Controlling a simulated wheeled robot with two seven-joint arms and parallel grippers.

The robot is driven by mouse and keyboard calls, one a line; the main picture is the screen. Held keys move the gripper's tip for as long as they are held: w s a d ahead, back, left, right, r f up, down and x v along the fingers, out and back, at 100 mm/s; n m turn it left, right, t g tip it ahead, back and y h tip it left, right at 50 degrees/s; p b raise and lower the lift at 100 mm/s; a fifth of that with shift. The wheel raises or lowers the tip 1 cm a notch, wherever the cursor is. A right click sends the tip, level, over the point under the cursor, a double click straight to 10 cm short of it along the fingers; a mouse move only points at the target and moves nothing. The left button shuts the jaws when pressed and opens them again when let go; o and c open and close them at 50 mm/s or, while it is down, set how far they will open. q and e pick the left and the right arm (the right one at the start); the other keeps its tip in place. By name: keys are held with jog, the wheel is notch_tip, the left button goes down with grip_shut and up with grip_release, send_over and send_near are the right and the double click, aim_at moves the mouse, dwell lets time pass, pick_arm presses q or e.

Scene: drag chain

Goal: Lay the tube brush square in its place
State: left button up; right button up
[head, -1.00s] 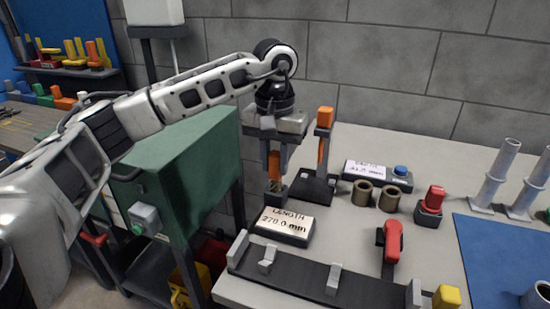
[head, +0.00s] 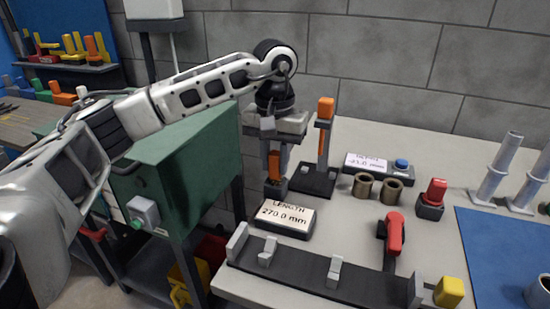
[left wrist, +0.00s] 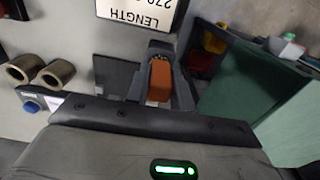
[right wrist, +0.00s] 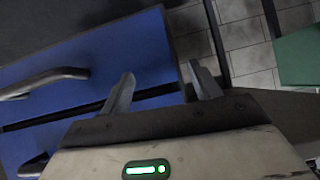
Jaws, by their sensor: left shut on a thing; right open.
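My left gripper (head: 275,170) points down at the back left of the bench, shut around an orange handle (head: 274,164). The handle also shows between the fingers in the left wrist view (left wrist: 160,82). I take it for the tube brush, but no bristles are clear. A dark block (head: 275,187) is at its lower end; I cannot tell whether it is part of it or a holder. My right gripper (right wrist: 158,88) is open and empty, outside the head view. I cannot make out which place belongs to the brush.
A dark stand (head: 318,182) with an orange-topped post is close right of the left gripper. A LENGTH display (head: 285,217) lies in front, then a long dark rail (head: 310,283) with grey brackets. Two brown rings (head: 363,187) stand farther right. A green cabinet (head: 190,155) is left.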

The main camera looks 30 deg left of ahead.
dwell(0.3)
pick_arm(q)
jog(key=o, duration=1)
jog(key=shift+o, duration=0.2)
jog(key=shift+r, duration=0.45)
notch_tip(320, 180, up, 15)
jog(key=p, duration=0.2)
jog(key=shift+p, duration=0.4)
pick_arm(e)
notch_tip(320, 180, up, 2)
jog(key=shift+s+d+r, duration=0.1)
jog(key=shift+s, duration=0.05)
